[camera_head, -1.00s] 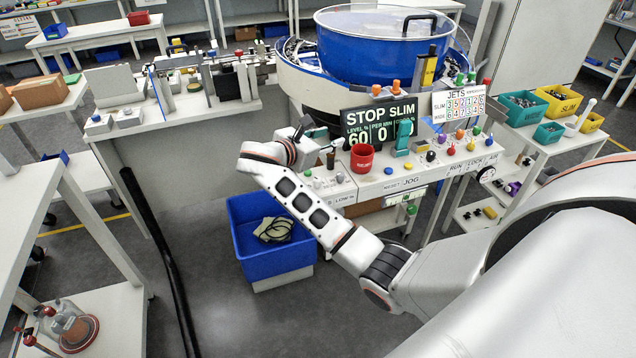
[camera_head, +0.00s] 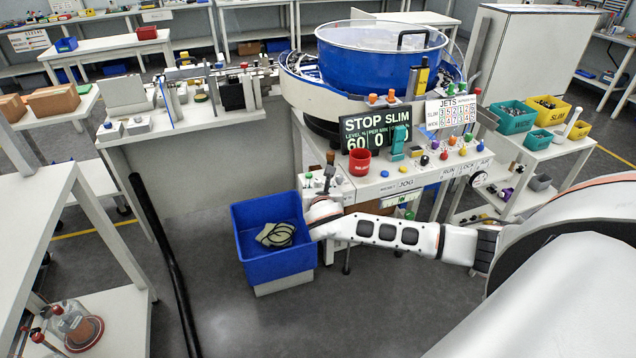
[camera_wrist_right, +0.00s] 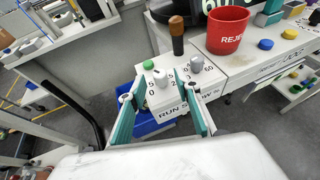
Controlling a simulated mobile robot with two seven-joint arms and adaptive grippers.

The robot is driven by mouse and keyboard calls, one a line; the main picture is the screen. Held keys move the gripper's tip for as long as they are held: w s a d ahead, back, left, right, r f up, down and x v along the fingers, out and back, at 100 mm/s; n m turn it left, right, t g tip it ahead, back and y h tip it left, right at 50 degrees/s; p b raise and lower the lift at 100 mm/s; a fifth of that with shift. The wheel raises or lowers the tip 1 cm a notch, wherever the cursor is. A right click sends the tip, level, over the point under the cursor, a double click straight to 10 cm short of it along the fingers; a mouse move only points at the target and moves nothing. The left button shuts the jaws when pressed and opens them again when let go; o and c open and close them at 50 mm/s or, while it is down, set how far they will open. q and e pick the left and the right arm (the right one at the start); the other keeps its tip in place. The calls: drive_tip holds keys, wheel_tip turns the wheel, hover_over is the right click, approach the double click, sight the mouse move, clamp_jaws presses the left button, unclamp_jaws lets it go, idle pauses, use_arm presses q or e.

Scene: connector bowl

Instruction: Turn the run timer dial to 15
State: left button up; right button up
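The run timer dial (camera_wrist_right: 160,78) is a small pale knob on the white control panel, above the partly covered "RUN S" label, with 0, 5 and 20 legible around it. Its exact pointer setting is too small to read. My right gripper (camera_wrist_right: 158,86) is open in the right wrist view. Its two teal fingers stand apart, one on each side of the dial in the picture; I cannot tell whether they touch it. A second pale knob (camera_wrist_right: 196,65) sits right of the right finger. My left gripper is not in view.
A brown-handled lever (camera_wrist_right: 177,40), a green button (camera_wrist_right: 148,65) and a red cup (camera_wrist_right: 227,30) stand close by on the panel. A blue bin (camera_head: 270,265) stands on the floor below. The display (camera_head: 376,130) reads STOP SLIM, 60 and 0.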

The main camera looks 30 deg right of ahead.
sight(318, 183)
drive_tip(key=shift+x, duration=1.2)
drive_tip(key=shift+w+d+f, duration=0.2)
drive_tip(key=shift+w+d, duration=0.1)
drive_tip(key=shift+w, duration=0.3)
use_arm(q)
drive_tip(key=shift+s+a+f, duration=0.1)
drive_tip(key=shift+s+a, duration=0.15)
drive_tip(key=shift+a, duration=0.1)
use_arm(e)
clamp_jaws()
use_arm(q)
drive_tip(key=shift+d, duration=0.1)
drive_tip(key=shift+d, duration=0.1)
use_arm(e)
drive_tip(key=shift+h, duration=0.3)
